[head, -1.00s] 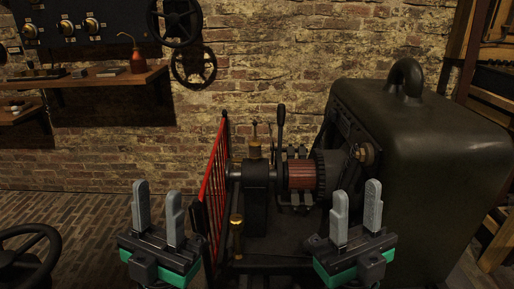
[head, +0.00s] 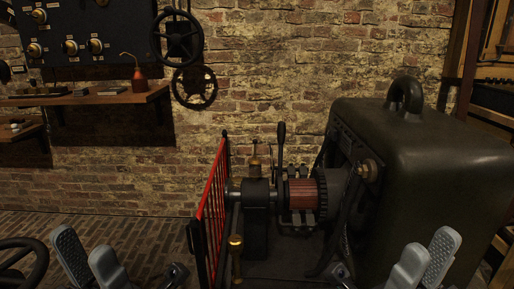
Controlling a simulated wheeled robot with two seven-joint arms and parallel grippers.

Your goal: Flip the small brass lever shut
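A brass cup (head: 255,168) stands upright on top of the dark bearing block (head: 256,205), with a small fitting (head: 254,147) on its top. This fitting may be the small brass lever, but it is too small to tell how it is set. A second brass fitting (head: 235,244) with a round head sits lower in front of the block. My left gripper (head: 88,258) is open and empty at the bottom left, well apart from the machine. My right gripper (head: 425,260) is open and empty at the bottom right, in front of the dark housing.
A red guard rail (head: 212,205) stands left of the block. A tall black-handled lever (head: 281,140) and a copper commutator (head: 302,194) are to its right. A big dark housing (head: 430,160) fills the right side. A handwheel (head: 22,262) is at lower left.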

